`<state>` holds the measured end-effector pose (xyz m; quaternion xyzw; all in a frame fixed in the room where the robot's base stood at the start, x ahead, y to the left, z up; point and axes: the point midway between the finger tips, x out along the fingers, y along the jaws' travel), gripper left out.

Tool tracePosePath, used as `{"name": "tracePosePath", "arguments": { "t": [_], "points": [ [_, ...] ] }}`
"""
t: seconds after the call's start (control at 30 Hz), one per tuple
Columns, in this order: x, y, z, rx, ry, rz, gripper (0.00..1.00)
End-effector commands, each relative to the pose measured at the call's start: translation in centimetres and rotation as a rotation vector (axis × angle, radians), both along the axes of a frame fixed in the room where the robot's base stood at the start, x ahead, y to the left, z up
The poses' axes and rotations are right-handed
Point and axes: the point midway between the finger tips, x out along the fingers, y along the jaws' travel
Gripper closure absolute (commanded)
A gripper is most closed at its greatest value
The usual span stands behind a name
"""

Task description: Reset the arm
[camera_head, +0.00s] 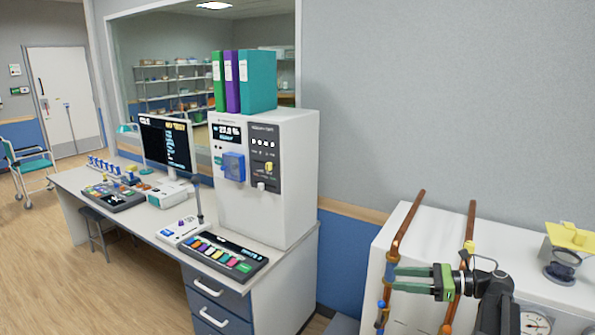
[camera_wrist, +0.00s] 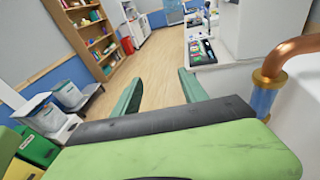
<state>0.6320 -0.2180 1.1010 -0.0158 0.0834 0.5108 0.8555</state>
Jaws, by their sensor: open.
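My gripper (camera_head: 398,279) is at the lower right in the head view, its two green fingers apart and pointing left. Nothing is between them. In the wrist view my gripper (camera_wrist: 160,88) shows its two fingers spread, with open floor beyond. The fingers lie in front of, or close to, a copper pipe (camera_head: 402,235) with blue fittings; I cannot tell whether they touch it. A copper pipe with a blue fitting (camera_wrist: 264,98) also stands close to the right of the gripper in the wrist view. My dark arm reaches in from the lower right.
A second copper pipe (camera_head: 470,240) with a yellow fitting rises behind my wrist. A white cabinet (camera_head: 505,262) carries a gauge (camera_head: 535,323) and a yellow-topped part (camera_head: 570,237). A desk with a white console (camera_head: 290,180) stands left.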

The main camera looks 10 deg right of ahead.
Motion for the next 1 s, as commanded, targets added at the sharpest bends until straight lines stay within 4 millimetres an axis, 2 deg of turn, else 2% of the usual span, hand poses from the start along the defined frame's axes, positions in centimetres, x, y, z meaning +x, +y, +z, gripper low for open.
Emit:
{"name": "tracePosePath", "arguments": {
  "t": [0.03,0.1,0.17,0.2,0.3,0.43,0.5,0.57,0.67,0.73,0.83,0.9,1.0],
  "points": [
    [0.8,4.7,-1.1,-0.048,0.012,0.073,0.49],
    [1.3,10.5,-3.2,-0.142,0.016,0.174,0.49],
    [1.3,15.4,-5.1,-0.238,0.002,0.267,0.49],
    [1.0,18.5,-6.4,-0.308,-0.015,0.332,0.49],
    [-0.5,24.6,-9.8,-0.493,-0.085,0.5,0.49],
    [-3.0,29.6,-13.7,-0.729,-0.217,0.722,0.49],
    [-4.4,30.9,-15.6,-0.865,-0.308,0.856,0.49],
    [-5.4,31.1,-17.1,-0.985,-0.394,0.978,0.49],
    [-6.3,29.0,-18.8,-1.168,-0.528,1.173,0.49],
    [-6.5,26.2,-19.5,-1.276,-0.603,1.299,0.49],
    [-6.4,23.1,-20.0,-1.38,-0.703,1.479,0.49],
    [-6.1,21.8,-20.0,-1.413,-0.771,1.586,0.49],
    [-5.7,21.5,-20.0,-1.411,-0.862,1.675,0.49]
  ]
}}
